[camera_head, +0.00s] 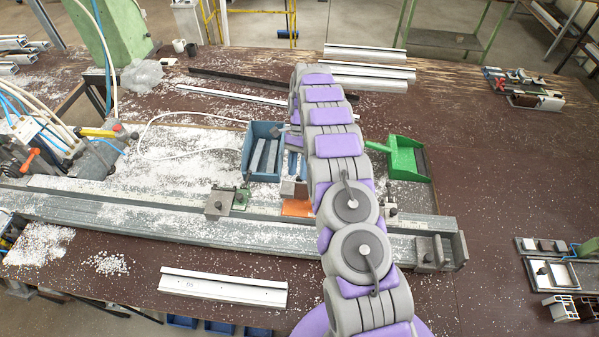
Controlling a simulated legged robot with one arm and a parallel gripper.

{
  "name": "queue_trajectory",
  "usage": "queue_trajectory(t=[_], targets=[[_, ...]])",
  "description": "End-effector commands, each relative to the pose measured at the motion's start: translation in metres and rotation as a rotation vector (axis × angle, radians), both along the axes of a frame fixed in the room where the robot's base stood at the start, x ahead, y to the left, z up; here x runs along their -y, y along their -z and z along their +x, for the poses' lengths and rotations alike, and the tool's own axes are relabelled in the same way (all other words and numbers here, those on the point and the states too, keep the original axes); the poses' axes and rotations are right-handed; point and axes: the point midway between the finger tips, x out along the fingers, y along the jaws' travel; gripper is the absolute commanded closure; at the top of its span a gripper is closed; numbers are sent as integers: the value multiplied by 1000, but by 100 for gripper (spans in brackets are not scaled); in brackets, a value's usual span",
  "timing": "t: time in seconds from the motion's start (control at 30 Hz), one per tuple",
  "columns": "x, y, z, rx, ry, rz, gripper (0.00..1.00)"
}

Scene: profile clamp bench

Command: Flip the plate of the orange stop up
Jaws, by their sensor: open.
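The orange stop's plate (297,208) lies flat and low at the front of its block (293,188) on the long grey rail (150,219). My arm covers the right side of this stop. My gripper (291,133) shows only in part, at the left edge of my arm, behind and above the orange stop. It is open and apart from the orange plate. Its fingertips are mostly hidden, and I see nothing held in it.
A blue bin (250,160) and a green dustpan (404,158) lie behind the rail. A loose white profile (222,288) lies in front.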

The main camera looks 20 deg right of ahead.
Motion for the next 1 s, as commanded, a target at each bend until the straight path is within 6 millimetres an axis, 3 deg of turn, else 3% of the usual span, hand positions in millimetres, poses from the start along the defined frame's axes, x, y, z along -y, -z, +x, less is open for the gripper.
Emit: queue_trajectory(t=[0.27, 1.0], targets=[[5, -4, -12, 2, 4, 1, 50], [0, -10, -84, 0, 2, 1, 50]])
